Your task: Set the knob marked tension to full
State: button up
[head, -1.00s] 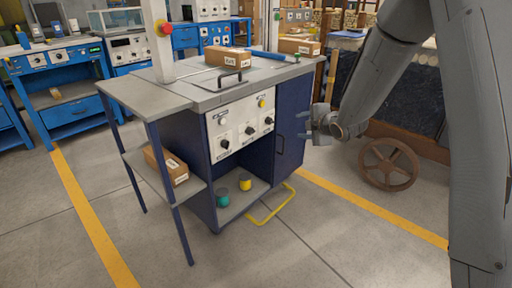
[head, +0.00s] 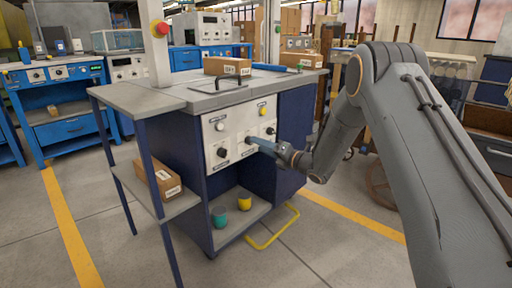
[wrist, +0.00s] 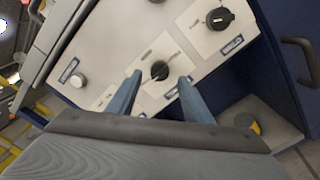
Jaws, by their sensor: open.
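The white control panel (head: 233,128) on the front of the blue cabinet carries several knobs. A black knob (wrist: 159,70) shows in the wrist view between the fingertips of my open gripper (wrist: 157,84); I cannot tell whether they touch it. In the head view my gripper (head: 254,144) is at the panel's middle black knob, partly hiding it. Another black knob (wrist: 220,18) lies to its upper right in the wrist view. A third black knob (head: 222,152) is at the panel's lower left in the head view. The labels are too small to read, so I cannot tell which knob is tension.
A white button (wrist: 77,81) and a yellow button (head: 262,111) are also on the panel. A teal cup-like object (head: 219,217) and a yellow one (head: 244,201) stand on the shelf below. A black door handle (wrist: 300,60) shows right in the wrist view.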

jog(key=shift+b+x, duration=0.3)
jog(key=shift+x, duration=1.25)
jog(key=shift+c, duration=0.3)
jog(key=c, duration=1)
